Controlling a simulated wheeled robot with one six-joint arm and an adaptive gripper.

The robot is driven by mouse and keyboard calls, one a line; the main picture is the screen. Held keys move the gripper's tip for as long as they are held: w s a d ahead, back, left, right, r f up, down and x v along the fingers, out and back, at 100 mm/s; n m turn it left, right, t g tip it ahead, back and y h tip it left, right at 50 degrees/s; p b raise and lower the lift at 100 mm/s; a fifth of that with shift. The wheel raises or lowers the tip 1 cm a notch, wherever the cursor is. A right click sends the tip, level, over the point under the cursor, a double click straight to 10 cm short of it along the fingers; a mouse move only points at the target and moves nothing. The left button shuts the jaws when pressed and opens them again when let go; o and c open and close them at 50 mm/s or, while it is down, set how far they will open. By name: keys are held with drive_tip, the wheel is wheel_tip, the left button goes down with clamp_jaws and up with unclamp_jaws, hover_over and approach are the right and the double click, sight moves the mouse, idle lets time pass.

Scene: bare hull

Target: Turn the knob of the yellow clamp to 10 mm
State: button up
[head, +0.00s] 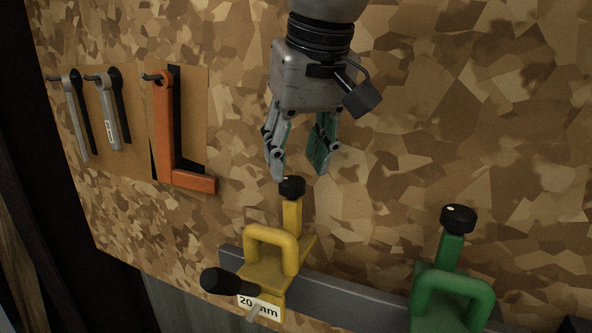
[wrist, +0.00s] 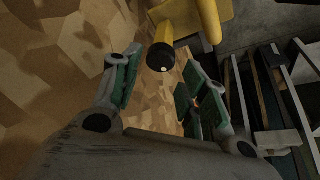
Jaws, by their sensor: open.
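The yellow clamp (head: 274,266) sits on a grey rail in the head view, with a label reading 20 mm. Its black round knob (head: 291,187) with a pale dot tops the upright yellow post. A black handle (head: 222,282) sticks out at its lower left. My gripper (head: 301,176) is open and points down just above the knob. In the wrist view the knob (wrist: 161,57) shows between and beyond the open fingers (wrist: 160,75), with part of the yellow clamp (wrist: 207,20) behind it. I see no contact with the knob.
A green clamp (head: 452,292) with a black knob stands to the right on the same grey rail (head: 352,293). An orange square (head: 167,130) and grey wrenches (head: 108,112) hang on the patterned board at left. The board behind is otherwise clear.

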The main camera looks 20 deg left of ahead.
sight(292, 180)
drive_tip(key=x, duration=0.4)
drive_tip(key=c, duration=0.7)
drive_tip(key=shift+c, duration=0.2)
drive_tip(key=shift+n, duration=0.3)
drive_tip(key=n+g+y, duration=0.1)
drive_tip(key=n, duration=0.3)
drive_tip(key=shift+w, duration=0.15)
drive_tip(key=shift+n+g+y, duration=0.4)
drive_tip(key=shift+n+g, duration=0.6)
drive_tip(key=shift+n, duration=1.1)
